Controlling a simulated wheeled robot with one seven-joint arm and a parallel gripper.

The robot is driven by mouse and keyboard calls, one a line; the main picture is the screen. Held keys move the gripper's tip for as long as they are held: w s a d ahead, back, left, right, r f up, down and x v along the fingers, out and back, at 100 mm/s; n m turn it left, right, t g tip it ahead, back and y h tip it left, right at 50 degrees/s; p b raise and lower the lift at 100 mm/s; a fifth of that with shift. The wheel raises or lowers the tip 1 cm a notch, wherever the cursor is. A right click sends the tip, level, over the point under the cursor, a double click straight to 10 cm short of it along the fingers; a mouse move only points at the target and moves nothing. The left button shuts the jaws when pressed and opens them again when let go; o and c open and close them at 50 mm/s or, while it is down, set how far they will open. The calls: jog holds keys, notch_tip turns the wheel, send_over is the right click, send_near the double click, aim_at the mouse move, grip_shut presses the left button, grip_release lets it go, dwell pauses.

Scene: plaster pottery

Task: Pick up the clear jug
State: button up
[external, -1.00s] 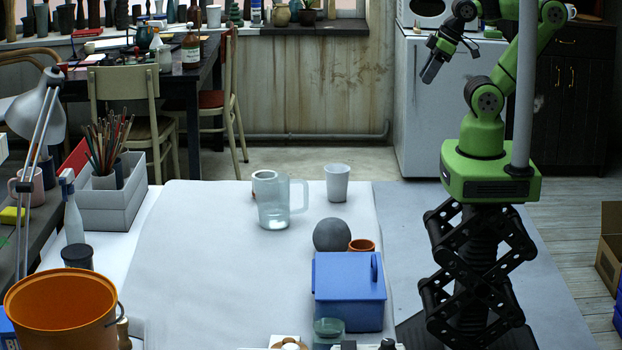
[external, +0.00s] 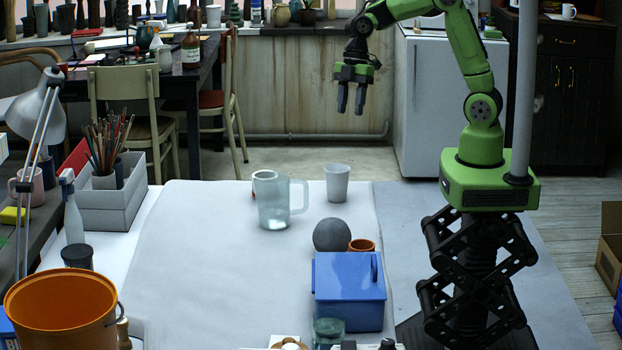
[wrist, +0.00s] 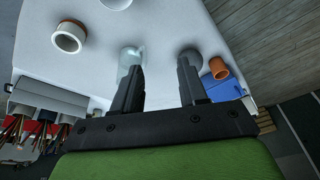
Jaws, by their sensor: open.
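The clear jug (external: 272,205) stands upright on the white-covered table, its handle to the right. In the wrist view the jug (wrist: 129,58) shows just beyond the left finger, which hides part of it. My gripper (external: 351,111) is open and empty, pointing down. In the external view it appears above and to the right of the jug, well clear of it. In the wrist view the gripper (wrist: 160,64) has its two fingers apart, with bare table showing between them.
A white cup (external: 337,183) stands right of the jug. A grey ball (external: 331,235), an orange cup (external: 362,246) and a blue lidded box (external: 348,290) are nearer. The table's left middle is clear.

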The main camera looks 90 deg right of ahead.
aim_at(306, 192)
jog(key=w+d+f+n+y+b, duration=0.1)
jog(key=w+d+f+n+y, duration=0.1)
jog(key=w+f+n+y, duration=0.65)
jog(key=w+a+f+m+h+b, duration=0.1)
jog(key=a+f, duration=0.3)
jog(key=w+a+f+m+b, duration=0.1)
jog(key=a+f, duration=0.3)
jog(key=f, duration=0.1)
jog(key=w+a+f+m+h, duration=0.1)
jog(key=a+f, duration=0.2)
jog(key=f, duration=0.1)
jog(key=shift+a+f+h+b, duration=0.35)
jog(key=shift+a+b, duration=0.05)
jog(key=shift+r, duration=0.1)
grip_shut()
